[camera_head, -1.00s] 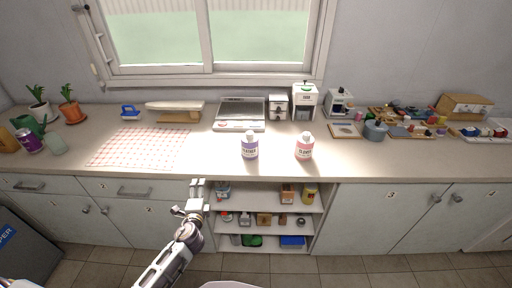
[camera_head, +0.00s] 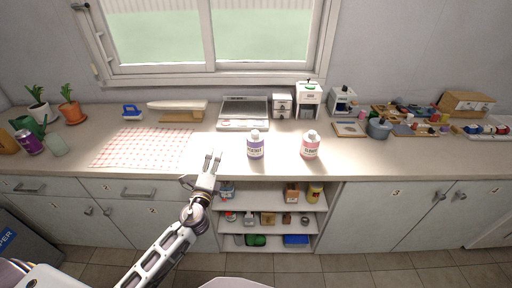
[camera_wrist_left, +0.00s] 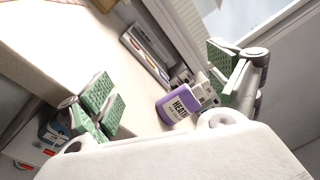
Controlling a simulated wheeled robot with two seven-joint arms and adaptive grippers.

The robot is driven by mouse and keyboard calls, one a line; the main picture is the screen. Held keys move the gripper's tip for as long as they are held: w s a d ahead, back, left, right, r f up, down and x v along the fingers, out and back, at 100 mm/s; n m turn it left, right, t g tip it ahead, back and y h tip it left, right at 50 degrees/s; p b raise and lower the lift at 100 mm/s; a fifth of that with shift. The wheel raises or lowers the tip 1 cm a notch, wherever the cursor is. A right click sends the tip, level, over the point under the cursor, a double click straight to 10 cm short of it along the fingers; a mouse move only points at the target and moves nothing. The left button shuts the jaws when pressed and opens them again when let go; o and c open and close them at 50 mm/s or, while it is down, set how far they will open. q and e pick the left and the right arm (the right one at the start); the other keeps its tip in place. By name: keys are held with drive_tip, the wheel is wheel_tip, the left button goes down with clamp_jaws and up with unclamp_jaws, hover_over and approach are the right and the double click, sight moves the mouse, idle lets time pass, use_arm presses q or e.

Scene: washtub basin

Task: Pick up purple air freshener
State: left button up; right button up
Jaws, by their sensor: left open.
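A purple bottle with a white cap (camera_head: 255,148) stands upright on the counter, left of a pink bottle. Its label begins with HEATH in the left wrist view (camera_wrist_left: 177,105), where it shows tilted between my fingers' directions, beyond them. My left gripper (camera_head: 213,158) is open and empty at the counter's front edge, left of the purple bottle and apart from it. Its green-padded fingers are wide apart in the left wrist view (camera_wrist_left: 165,90). A purple can (camera_head: 31,143) stands at the far left of the counter. My right gripper is not in view.
The pink bottle (camera_head: 310,146) stands right of the purple one. A scale (camera_head: 242,124) sits behind them, and a checked cloth (camera_head: 143,147) lies to the left. Open shelves (camera_head: 270,207) with several items are below.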

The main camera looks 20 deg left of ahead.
use_arm(q)
drive_tip(key=m, duration=0.1)
drive_tip(key=m+h, duration=1)
drive_tip(key=m, duration=0.6)
approach(250, 147)
drive_tip(key=r, duration=0.3)
drive_tip(key=shift+s+a, duration=0.3)
drive_tip(key=shift+a, duration=0.1)
drive_tip(key=shift+w+d+f+m+g, duration=0.15)
drive_tip(key=shift+f+m+g, duration=0.3)
drive_tip(key=shift+m, duration=0.45)
drive_tip(key=shift+w+d+f+m+g, duration=0.15)
drive_tip(key=shift+f+m+g, duration=0.3)
drive_tip(key=shift+m, duration=0.45)
drive_tip(key=shift+w+a, duration=0.1)
drive_tip(key=shift+x, duration=4.25)
drive_tip(key=shift+r, duration=0.15)
drive_tip(key=shift+x, duration=2.6)
drive_tip(key=shift+c, duration=0.2)
